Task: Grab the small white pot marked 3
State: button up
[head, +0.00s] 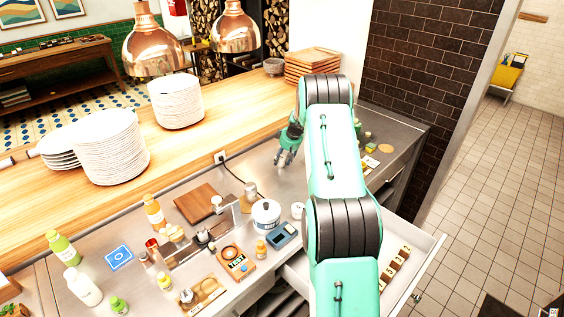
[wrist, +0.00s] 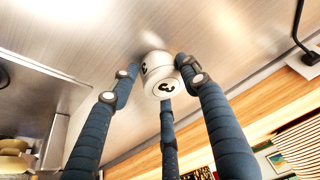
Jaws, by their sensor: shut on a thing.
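The small white pot (wrist: 157,72) shows a black 3 on its side and another on its round end in the wrist view. In the head view my gripper (head: 286,160) is over the steel counter (head: 262,165), near the wooden shelf. The pot cannot be made out there.
A larger white lidded pot (head: 266,215) stands on the counter beside a dark scale (head: 282,235). Bottles, a wooden board (head: 198,202) and small jars crowd the left. An open drawer (head: 425,262) sticks out at the right. Plate stacks (head: 118,150) and copper lamps (head: 152,48) are behind.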

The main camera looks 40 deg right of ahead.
aim_at(282, 157)
jog(key=shift+r, duration=0.15)
jog(key=shift+r, duration=1.5)
jog(key=shift+s+a+r, duration=0.1)
jog(key=shift+s+r, duration=0.1)
jog(key=shift+r, duration=0.05)
jog(key=s+a, duration=0.3)
jog(key=s, duration=0.1)
jog(key=s+a+r, duration=0.1)
jog(key=s+a, duration=0.2)
jog(key=s, duration=0.1)
jog(key=s+a, duration=0.3)
jog(key=s, duration=0.1)
jog(key=shift+s+a+r+p, duration=0.15)
jog(key=shift+s+p, duration=0.1)
jog(key=shift+p, duration=0.05)
